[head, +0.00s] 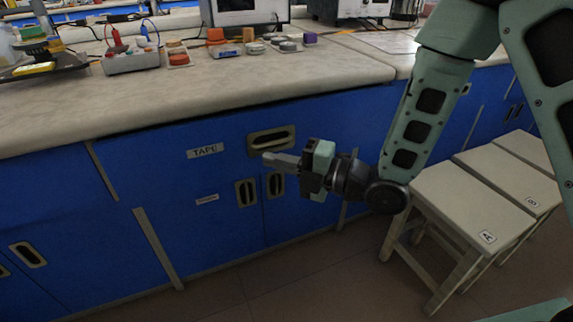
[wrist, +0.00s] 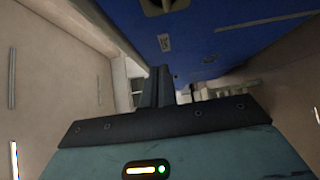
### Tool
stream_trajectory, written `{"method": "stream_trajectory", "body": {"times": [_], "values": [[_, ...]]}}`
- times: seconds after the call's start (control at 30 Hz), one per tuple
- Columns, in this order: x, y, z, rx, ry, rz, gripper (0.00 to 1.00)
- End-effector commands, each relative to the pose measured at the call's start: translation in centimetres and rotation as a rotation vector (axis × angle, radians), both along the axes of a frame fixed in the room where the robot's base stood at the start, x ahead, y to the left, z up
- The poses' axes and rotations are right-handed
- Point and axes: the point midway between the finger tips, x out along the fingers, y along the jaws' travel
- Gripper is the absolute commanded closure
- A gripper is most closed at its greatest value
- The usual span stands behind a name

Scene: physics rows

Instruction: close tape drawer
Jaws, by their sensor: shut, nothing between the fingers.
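The tape drawer is a blue front (head: 160,138) with a white TAPE label (head: 205,150), just under the pale countertop. Its oval recessed handle (head: 271,140) is right of the label. I cannot tell clearly whether the drawer front stands out from the cabinet. My gripper (head: 266,157) is shut and empty, in front of the cabinet. In the head view its fingertips appear just below the drawer handle; contact is not clear. In the wrist view the shut fingers (wrist: 160,74) point toward the blue cabinet face (wrist: 205,35), which has a small label (wrist: 164,42).
Cupboard doors with upright handles (head: 246,193) are below the drawer. Pale stools (head: 470,195) stand at the right, close to my arm. The countertop (head: 190,92) holds a grey box with leads (head: 131,62), small coloured items and instruments. The floor in front is clear.

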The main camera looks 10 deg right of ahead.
Motion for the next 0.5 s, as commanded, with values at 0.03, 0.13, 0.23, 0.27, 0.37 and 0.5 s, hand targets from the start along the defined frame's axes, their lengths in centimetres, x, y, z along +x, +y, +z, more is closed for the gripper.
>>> {"method": "stream_trajectory", "body": {"times": [0.03,0.13,0.23,0.27,0.37,0.5], "values": [[0.5,1.1,-0.1,0.002,-0.002,0.004,1.00],[1.5,2.9,-0.1,0.001,-0.002,0.004,1.00],[2.5,4.6,-0.1,0.003,-0.001,0.002,1.00],[2.7,5.1,-0.1,0.003,-0.001,0.003,1.00],[4.4,5.3,-0.1,0.001,-0.002,-0.002,1.00],[5.8,5.7,-0.1,0.000,0.001,0.000,1.00]]}}
